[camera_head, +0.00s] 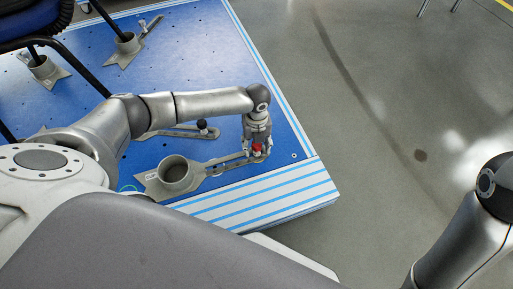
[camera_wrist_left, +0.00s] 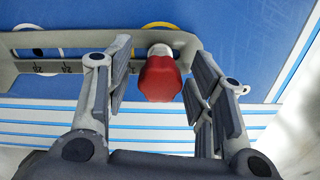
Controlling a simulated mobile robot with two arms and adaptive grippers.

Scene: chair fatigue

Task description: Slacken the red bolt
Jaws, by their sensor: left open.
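The red bolt (camera_wrist_left: 160,78) has a red knob-like head and stands in the slotted grey metal bracket (camera_wrist_left: 50,64) on the blue platform. In the head view the red bolt (camera_head: 257,149) shows just below my left gripper (camera_head: 257,145). In the wrist view my left gripper (camera_wrist_left: 160,95) is open, with one finger on each side of the red head. Gaps show between the head and both fingers, so it is not held. My right gripper is out of view; only part of my right arm shows at the right edge.
The bracket has a round grey cup (camera_head: 175,173) at its left end. A second bracket with a black knob (camera_head: 202,126) lies behind it. Chair legs stand in more brackets at upper left. The blue platform (camera_head: 185,50) ends at a striped edge; grey floor lies beyond.

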